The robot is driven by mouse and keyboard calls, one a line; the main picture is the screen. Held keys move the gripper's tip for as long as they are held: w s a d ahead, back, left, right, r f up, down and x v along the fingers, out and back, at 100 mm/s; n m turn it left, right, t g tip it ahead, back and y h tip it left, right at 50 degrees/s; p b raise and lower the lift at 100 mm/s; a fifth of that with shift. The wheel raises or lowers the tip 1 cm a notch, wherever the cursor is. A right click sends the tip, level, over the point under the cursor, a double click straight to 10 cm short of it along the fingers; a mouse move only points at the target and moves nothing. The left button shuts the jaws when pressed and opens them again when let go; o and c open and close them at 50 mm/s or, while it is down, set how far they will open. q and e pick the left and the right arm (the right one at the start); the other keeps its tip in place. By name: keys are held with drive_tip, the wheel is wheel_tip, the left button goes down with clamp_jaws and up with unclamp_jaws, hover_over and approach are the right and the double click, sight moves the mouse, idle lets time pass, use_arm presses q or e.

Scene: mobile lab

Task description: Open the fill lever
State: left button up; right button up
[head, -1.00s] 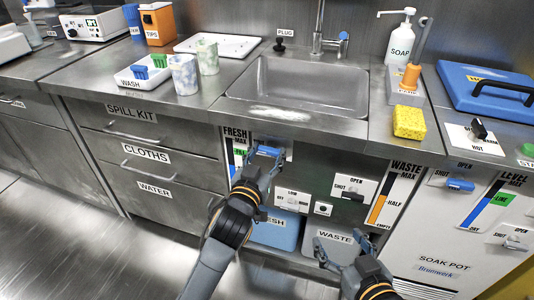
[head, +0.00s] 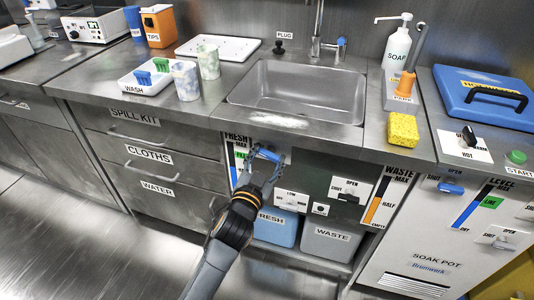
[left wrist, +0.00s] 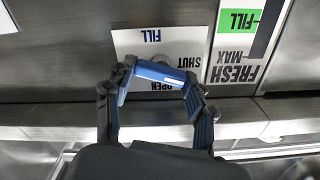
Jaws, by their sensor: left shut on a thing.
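The fill lever (left wrist: 160,75) is a blue handle on a white plate (left wrist: 130,40) marked FILL, SHUT and OPEN, upside down in the left wrist view. The handle lies close to the word OPEN, which it and the fingers partly cover. My left gripper (left wrist: 160,98) is shut on the handle, one finger at each end. My right gripper is out of view.
The fresh level gauge (head: 237,160) stands close left of the lever. The fresh tank (head: 275,228) and waste tank (head: 325,243) sit below. A waste valve plate (head: 350,190) is to the right. The counter edge (head: 285,133) overhangs above; the floor at front left is clear.

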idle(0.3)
use_arm(q)
drive_tip(key=o, duration=1.2)
drive_tip(key=shift+c, duration=0.2)
drive_tip(key=v, duration=1.2)
drive_tip(key=shift+r, duration=0.1)
